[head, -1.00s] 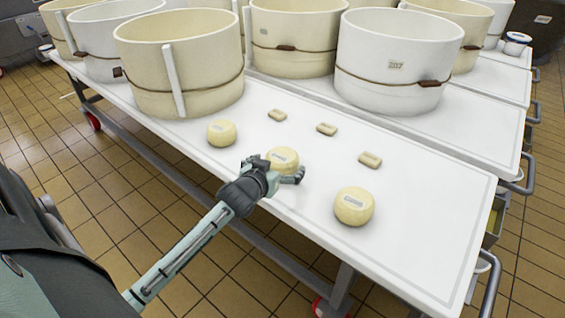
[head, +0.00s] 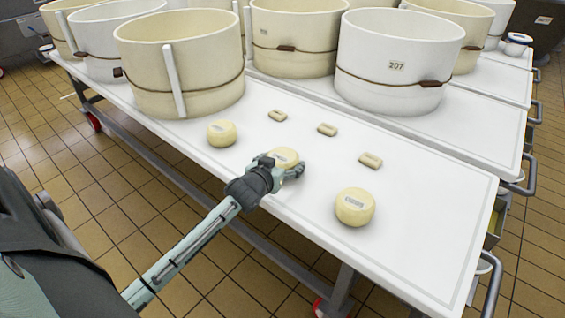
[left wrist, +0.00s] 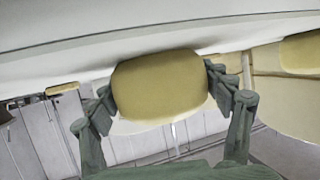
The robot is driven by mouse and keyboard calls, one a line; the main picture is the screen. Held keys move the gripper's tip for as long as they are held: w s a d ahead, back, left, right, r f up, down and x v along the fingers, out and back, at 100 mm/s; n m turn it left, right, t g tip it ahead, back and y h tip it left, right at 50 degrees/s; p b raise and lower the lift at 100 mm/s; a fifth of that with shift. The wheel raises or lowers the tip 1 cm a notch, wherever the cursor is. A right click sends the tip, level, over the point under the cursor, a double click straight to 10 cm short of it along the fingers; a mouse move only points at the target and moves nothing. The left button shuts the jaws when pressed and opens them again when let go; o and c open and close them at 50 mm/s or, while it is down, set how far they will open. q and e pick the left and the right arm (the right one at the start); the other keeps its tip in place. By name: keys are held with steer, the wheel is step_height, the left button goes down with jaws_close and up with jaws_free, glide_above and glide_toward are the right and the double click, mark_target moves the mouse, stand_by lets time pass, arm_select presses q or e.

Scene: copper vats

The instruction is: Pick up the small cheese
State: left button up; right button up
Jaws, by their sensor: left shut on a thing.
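A small round pale yellow cheese (head: 285,155) with a printed label sits near the front edge of the white table, between two other round cheeses. My left gripper (head: 281,167) is shut on this middle cheese, with a finger on each side. In the left wrist view the cheese (left wrist: 160,86) fills the space between the two fingers. It is at the table surface; I cannot tell any lift. One round cheese (head: 221,133) stands to its left and another (head: 355,207) to its right. My right gripper is not in view.
Several small oblong pieces, one of them a tan piece (head: 370,160), lie behind the cheeses on the white table (head: 420,235). Large cream and white vats, such as the one marked 207 (head: 390,50), stand farther back. The table's right end is clear.

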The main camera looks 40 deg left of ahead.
mark_target(283, 154)
arm_select(q)
steer(key=shift+r, duration=0.15)
steer(key=shift+r, duration=0.55)
step_height(283, 154, up, 3)
steer(key=shift+w+f+p, duration=0.1)
steer(key=shift+p, duration=0.35)
steer(key=s+a+r+p, duration=0.1)
steer(key=s+a+r, duration=0.5)
steer(key=a, duration=0.3)
steer(key=shift+s+a+r, duration=0.35)
steer(key=shift+r, duration=0.15)
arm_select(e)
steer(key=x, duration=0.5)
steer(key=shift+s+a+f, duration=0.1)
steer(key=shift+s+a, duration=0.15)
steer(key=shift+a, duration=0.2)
arm_select(q)
steer(key=shift+w+d, duration=0.1)
